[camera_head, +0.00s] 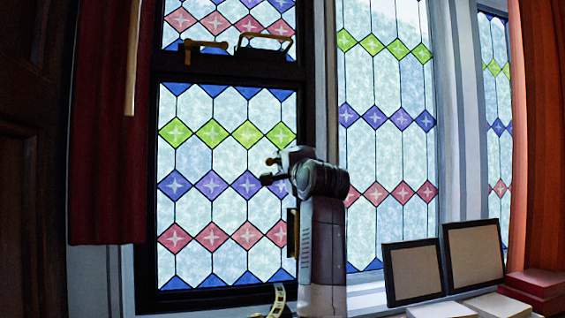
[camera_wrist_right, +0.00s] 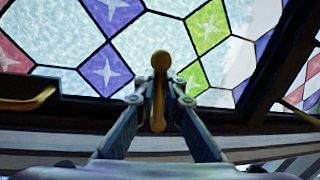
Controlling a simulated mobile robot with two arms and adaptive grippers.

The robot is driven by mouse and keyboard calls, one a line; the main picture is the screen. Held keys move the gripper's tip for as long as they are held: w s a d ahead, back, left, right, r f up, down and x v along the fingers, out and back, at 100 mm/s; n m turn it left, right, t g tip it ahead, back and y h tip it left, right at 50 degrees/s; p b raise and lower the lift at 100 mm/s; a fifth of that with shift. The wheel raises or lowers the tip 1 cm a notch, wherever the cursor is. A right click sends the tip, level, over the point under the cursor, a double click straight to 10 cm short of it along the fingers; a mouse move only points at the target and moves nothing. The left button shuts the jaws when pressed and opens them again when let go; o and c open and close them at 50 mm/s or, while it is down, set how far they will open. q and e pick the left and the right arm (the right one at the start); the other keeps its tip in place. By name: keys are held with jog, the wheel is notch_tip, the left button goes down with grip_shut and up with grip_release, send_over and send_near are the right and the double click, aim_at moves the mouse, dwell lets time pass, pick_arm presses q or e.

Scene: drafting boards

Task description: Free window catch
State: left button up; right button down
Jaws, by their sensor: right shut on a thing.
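The window (camera_head: 211,105) is a dark-framed leaded sash with coloured diamonds. A brass catch (camera_head: 266,179) shows at its right stile, level with the purple row, partly hidden by my right gripper (camera_head: 279,168). In the right wrist view the catch (camera_wrist_right: 160,62) stands between the fingertips of my right gripper (camera_wrist_right: 159,99), which is shut on it. A vertical brass handle (camera_head: 291,235) sits lower on the stile and shows at the left of the wrist view (camera_wrist_right: 30,100).
A brass lever (camera_head: 203,45) and a brass pull (camera_head: 265,40) sit on the upper rail. Two framed boards (camera_head: 414,272) (camera_head: 473,255) and red boxes (camera_head: 536,282) stand right. A red curtain (camera_head: 105,150) hangs left.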

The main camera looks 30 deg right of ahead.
jog(key=shift+a+r+m+h+p, duration=0.1)
jog(key=shift+r+m+h+p, duration=0.25)
jog(key=shift+m, duration=0.55)
jog(key=c, duration=2.3)
grip_release()
jog(key=v, duration=1.2)
jog(key=shift+w, duration=0.1)
